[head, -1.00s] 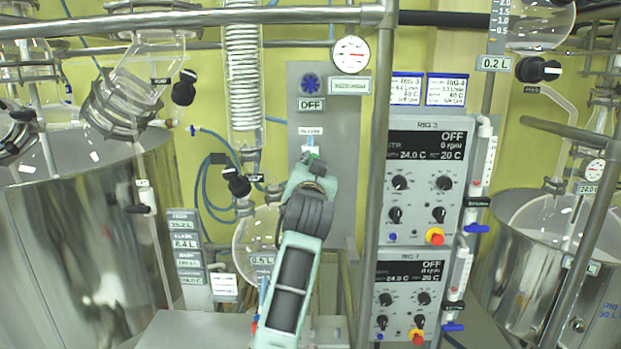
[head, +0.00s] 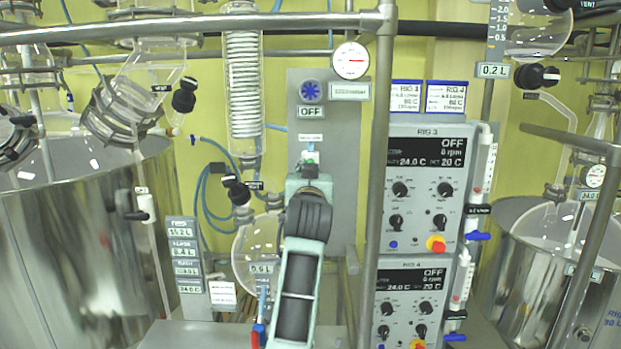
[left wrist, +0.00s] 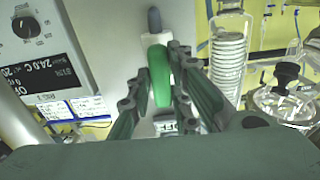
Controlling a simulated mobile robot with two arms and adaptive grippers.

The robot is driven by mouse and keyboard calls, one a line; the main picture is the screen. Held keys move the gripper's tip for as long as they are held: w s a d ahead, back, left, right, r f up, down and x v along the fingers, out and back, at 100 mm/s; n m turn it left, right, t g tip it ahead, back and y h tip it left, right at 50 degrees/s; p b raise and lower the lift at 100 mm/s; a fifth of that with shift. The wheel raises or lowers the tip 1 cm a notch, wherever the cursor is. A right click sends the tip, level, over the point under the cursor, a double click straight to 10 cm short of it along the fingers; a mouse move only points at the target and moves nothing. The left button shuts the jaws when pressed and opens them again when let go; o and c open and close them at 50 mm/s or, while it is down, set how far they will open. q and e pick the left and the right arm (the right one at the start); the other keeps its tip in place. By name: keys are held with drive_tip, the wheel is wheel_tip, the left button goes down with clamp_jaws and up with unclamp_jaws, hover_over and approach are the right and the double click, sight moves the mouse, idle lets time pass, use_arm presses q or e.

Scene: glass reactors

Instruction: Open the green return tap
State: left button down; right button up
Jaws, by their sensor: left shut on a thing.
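The green return tap's handle (left wrist: 160,76) shows in the left wrist view as a long green lever, upright in the picture, below a grey stub on a grey panel. My left gripper (left wrist: 161,66) is shut on this handle, with one dark finger on each side of it. In the head view my left gripper (head: 310,172) is at the lower part of the grey panel, just below a small white label. Only a little of the green tap (head: 311,158) shows there, and my own wrist hides the rest. My right gripper is in neither view.
The grey panel (head: 340,215) carries a blue knob (head: 311,91) marked OFF above the tap. A round gauge (head: 351,60) is at its top right. A vertical steel post (head: 376,200) stands close on the right, before the rig controllers (head: 426,190). A glass coil condenser (head: 244,90) hangs on the left.

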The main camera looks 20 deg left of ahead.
use_arm(q)
drive_tip(key=c, duration=1.6)
unclamp_jaws()
drive_tip(key=shift+c, duration=0.2)
wheel_tip(320, 180, up, 10)
drive_tip(key=shift+f, duration=0.15)
